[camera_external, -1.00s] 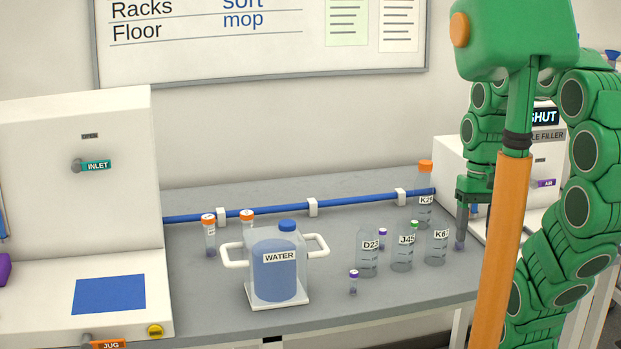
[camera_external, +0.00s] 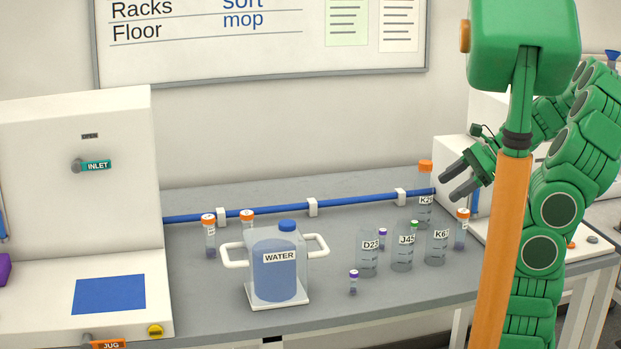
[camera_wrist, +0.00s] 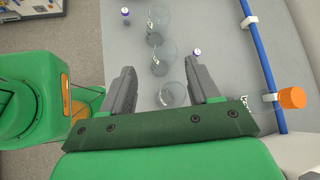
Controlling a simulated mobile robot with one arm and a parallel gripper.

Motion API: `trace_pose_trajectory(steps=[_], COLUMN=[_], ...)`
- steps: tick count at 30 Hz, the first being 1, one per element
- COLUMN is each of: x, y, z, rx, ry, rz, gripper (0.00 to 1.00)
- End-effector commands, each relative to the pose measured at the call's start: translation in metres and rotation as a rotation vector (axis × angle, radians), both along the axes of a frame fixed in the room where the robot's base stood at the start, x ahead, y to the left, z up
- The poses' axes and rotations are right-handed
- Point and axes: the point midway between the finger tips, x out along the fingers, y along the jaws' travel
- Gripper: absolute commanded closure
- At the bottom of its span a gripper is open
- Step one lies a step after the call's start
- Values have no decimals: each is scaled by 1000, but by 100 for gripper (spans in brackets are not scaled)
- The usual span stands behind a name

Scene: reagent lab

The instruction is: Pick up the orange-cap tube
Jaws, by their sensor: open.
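Orange-cap tubes stand upright in the external view. One (camera_external: 461,230) is at the right of the bench, beside the K6-labelled bottle. Two more stand at the left behind the water jug: a front-left tube (camera_external: 210,238) and another (camera_external: 247,222), partly hidden by the jug. My gripper (camera_external: 449,188) is open and empty, raised above the right tube and to its upper left. In the wrist view my gripper (camera_wrist: 163,78) has its fingers wide apart, with clear bottles visible below between them. The right tube is not identifiable in the wrist view.
Bottles D23 (camera_external: 367,258), J45 (camera_external: 402,255) and K6 (camera_external: 437,248) stand near the right tube. An orange-capped K29 bottle (camera_external: 425,215) is behind them. A water jug (camera_external: 275,268) and a purple-cap tube (camera_external: 353,284) stand in front. A blue rail (camera_external: 270,212) runs behind.

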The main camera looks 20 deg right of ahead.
Motion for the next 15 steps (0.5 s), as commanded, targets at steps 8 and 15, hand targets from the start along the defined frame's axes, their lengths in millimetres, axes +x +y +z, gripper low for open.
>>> trace_pose_trajectory(steps=[8,15], x=[41,55], y=[-74,-121], z=[0,-4], rx=[226,364], ry=[95,151], rz=[-334,-512], gripper=[39,39])
